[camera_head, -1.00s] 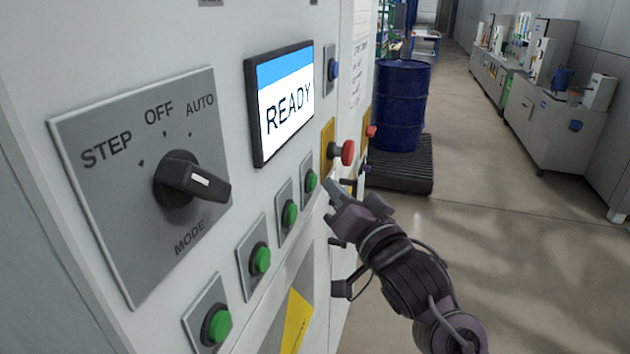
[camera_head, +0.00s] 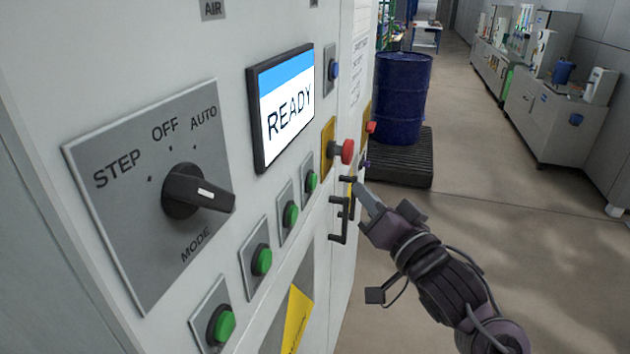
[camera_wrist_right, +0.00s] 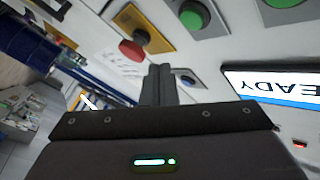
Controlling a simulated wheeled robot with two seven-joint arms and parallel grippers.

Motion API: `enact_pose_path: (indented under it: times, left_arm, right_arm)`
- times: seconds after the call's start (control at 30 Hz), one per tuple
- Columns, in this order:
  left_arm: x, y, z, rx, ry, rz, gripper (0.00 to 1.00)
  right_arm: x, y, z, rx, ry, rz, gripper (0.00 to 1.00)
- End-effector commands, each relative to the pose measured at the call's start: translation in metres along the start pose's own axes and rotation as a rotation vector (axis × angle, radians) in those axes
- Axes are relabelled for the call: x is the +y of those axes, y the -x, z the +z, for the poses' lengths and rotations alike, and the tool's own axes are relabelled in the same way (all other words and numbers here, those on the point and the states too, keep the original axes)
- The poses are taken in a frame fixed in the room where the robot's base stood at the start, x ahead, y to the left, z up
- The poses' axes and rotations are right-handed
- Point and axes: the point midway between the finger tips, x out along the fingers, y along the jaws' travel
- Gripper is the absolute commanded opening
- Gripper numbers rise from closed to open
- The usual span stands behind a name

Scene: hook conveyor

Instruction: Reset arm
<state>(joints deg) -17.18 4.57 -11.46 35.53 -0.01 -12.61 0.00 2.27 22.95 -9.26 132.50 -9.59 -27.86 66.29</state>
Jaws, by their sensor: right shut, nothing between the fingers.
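My right gripper (camera_head: 364,190) is shut and empty. In the head view it stands out from the control panel, near the dark door handle (camera_head: 341,215) and below the red emergency button (camera_head: 346,151). A small gap seems to lie between it and the panel. In the right wrist view its closed fingers (camera_wrist_right: 158,82) point toward the panel, with the red button (camera_wrist_right: 131,50) to their left. My left gripper is not in view.
The panel holds a mode switch (camera_head: 196,195), a screen reading READY (camera_head: 284,108) and several green buttons (camera_head: 262,261). A blue drum (camera_head: 402,100) stands on a black pallet (camera_head: 405,170) behind. Cabinets (camera_head: 560,120) line the right wall. The floor right of my arm is clear.

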Motion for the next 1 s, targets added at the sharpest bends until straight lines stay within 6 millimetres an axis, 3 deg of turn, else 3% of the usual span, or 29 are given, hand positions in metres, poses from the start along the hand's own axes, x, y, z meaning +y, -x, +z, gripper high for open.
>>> enact_pose_path:
  times: [0.27,0.4,0.47,0.57,0.73,0.87,1.0]
  left_arm:
    - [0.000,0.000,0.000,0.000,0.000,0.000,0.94]
    - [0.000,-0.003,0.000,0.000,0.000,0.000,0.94]
    - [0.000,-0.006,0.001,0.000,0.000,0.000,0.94]
    - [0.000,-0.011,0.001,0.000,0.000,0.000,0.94]
    - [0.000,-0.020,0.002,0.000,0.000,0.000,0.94]
    - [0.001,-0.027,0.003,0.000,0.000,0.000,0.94]
    - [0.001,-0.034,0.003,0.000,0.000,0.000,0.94]
  right_arm:
    - [0.001,0.000,0.001,-0.001,0.000,0.001,0.00]
    - [0.024,-0.005,0.016,-0.022,0.006,0.040,0.00]
    - [0.048,-0.009,0.033,-0.045,0.016,0.080,0.00]
    - [0.102,-0.014,0.072,-0.100,0.040,0.166,0.00]
    - [0.199,-0.002,0.155,-0.227,0.096,0.317,0.00]
    - [0.264,0.023,0.222,-0.337,0.138,0.418,0.00]
    - [0.325,0.066,0.296,-0.470,0.184,0.510,0.00]
